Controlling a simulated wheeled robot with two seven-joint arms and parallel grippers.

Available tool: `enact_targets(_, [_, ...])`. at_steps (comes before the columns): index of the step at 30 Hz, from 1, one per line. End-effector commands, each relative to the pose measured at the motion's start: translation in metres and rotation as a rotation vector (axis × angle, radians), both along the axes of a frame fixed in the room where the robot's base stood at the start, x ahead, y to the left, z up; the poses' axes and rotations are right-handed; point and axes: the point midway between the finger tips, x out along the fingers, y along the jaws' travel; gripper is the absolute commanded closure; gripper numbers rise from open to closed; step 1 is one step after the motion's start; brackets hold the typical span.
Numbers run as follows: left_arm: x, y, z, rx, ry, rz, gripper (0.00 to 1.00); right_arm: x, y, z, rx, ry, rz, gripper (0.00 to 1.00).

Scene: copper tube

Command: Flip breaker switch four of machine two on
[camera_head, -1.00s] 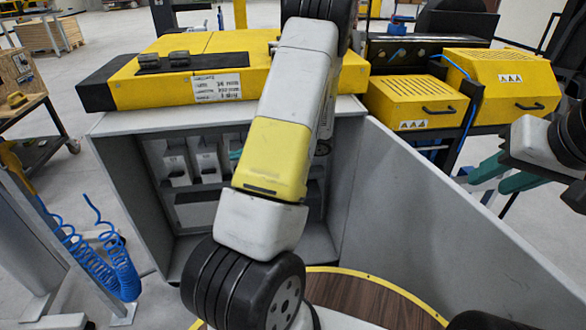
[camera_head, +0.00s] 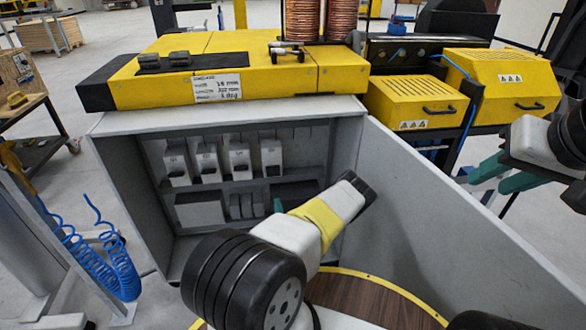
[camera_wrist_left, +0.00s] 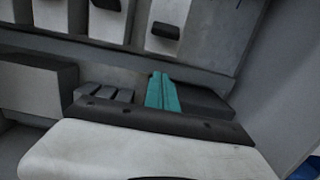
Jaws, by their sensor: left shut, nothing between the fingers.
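An open grey cabinet (camera_head: 125,170) holds a row of several white breakers with dark switches. The rightmost breaker (camera_head: 271,152) has its dark switch low on its front (camera_head: 273,171). In the left wrist view, a white breaker (camera_wrist_left: 183,14) with a black switch (camera_wrist_left: 165,30) is at the top, above the fingers. My left gripper (camera_head: 278,206) is inside the cabinet, below the rightmost breaker and apart from it. Its teal fingers are together and empty in the left wrist view (camera_wrist_left: 160,92). My right gripper (camera_head: 503,176) is at the far right, its teal fingers apart.
Below the breakers are a grey box (camera_head: 200,210) and small grey modules (camera_head: 246,205). The open cabinet door (camera_head: 420,205) stands right of my left arm. A yellow machine (camera_head: 215,70) sits on top. A blue coiled hose (camera_head: 100,260) hangs at left.

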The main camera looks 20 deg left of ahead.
Motion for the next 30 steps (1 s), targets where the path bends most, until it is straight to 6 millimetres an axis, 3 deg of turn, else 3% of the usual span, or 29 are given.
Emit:
enact_targets(11, [0.005, 0.004, 0.001, -0.001, -0.002, 0.005, 1.00, 0.000, 0.000, 0.000, 0.000, 0.000, 0.000, 0.64])
enact_targets(27, [0.084, 0.053, 0.011, -0.001, -0.004, 0.006, 1.00, 0.000, 0.000, 0.000, 0.000, 0.000, 0.000, 0.64])
enact_targets(30, [0.082, 0.051, 0.022, 0.001, -0.001, 0.006, 1.00, 0.000, 0.000, 0.000, 0.000, 0.000, 0.000, 0.64])
